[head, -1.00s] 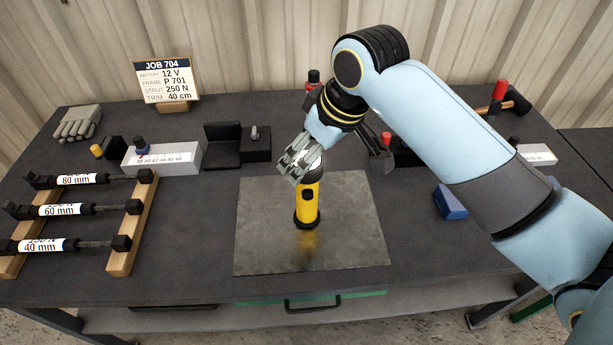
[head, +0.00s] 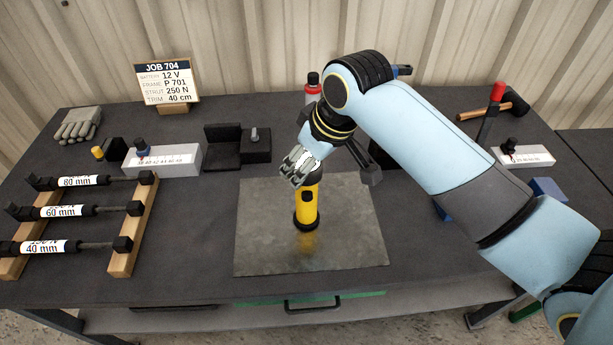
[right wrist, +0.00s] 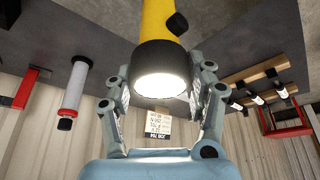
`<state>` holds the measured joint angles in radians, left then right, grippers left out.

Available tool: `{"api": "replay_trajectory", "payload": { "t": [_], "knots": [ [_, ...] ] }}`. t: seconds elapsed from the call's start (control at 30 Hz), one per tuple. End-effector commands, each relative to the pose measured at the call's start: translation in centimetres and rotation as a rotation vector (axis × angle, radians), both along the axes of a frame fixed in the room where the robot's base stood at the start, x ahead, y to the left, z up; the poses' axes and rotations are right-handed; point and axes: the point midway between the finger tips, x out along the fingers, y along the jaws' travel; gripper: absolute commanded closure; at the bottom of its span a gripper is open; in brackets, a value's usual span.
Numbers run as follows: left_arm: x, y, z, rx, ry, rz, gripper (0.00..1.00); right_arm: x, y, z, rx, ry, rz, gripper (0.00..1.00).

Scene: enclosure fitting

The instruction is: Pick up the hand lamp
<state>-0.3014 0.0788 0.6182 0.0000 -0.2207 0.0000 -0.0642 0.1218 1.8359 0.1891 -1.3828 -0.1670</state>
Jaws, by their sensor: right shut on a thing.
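The hand lamp (head: 307,207) has a yellow body and a black base and stands upright on the metal plate (head: 350,240) in the head view. My right gripper (head: 302,172) reaches down over the lamp's top and is shut on it. In the right wrist view the lamp's black head (right wrist: 160,60) with its bright lit face sits between the two fingers of the right gripper (right wrist: 162,95). The fingers hide the lamp's top in the head view. My left gripper is not in view.
A rack of several struts (head: 75,212) stands at the left. A hammer (head: 485,112) lies at the right. The plate around the lamp is clear.

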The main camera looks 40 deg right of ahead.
Motion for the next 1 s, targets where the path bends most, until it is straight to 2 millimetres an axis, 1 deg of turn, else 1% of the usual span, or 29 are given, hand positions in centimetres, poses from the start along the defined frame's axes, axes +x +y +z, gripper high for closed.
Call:
{"api": "replay_trajectory", "payload": {
  "t": [0.03, 0.07, 0.1, 0.33, 0.47, 0.57, 0.67, 0.73, 0.83, 1.0],
  "knots": [
    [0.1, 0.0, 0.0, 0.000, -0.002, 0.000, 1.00, 0.0, 0.0, 0.0, 0.000, 0.000, 0.000, 0.94],
    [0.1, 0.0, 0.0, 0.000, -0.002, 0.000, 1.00, 0.0, 0.0, 0.0, 0.000, 0.000, 0.000, 0.98],
    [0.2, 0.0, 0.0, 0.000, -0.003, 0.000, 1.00, 0.0, 0.0, 0.0, -0.001, 0.000, 0.000, 1.00],
    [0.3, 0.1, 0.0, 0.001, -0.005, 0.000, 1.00, 0.0, 0.0, 0.1, -0.001, -0.001, 0.000, 1.00],
    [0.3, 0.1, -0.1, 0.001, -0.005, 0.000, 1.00, 0.1, 0.0, 0.6, -0.001, -0.003, 0.001, 1.00],
    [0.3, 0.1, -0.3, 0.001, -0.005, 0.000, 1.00, 0.1, 0.0, 1.5, 0.000, -0.005, 0.000, 1.00],
    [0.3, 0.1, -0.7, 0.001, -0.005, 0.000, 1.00, 0.1, 0.0, 2.9, 0.000, -0.005, 0.001, 1.00],
    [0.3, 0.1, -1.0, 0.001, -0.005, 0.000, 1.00, 0.1, 0.0, 4.2, 0.000, -0.007, 0.001, 1.00],
    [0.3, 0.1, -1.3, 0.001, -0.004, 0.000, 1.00, -2.1, -1.3, 5.3, -0.009, -0.002, 0.003, 1.00],
    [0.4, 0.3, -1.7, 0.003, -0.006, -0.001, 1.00, -5.7, -3.3, 7.7, -0.012, 0.000, 0.005, 1.00]
  ]
}}
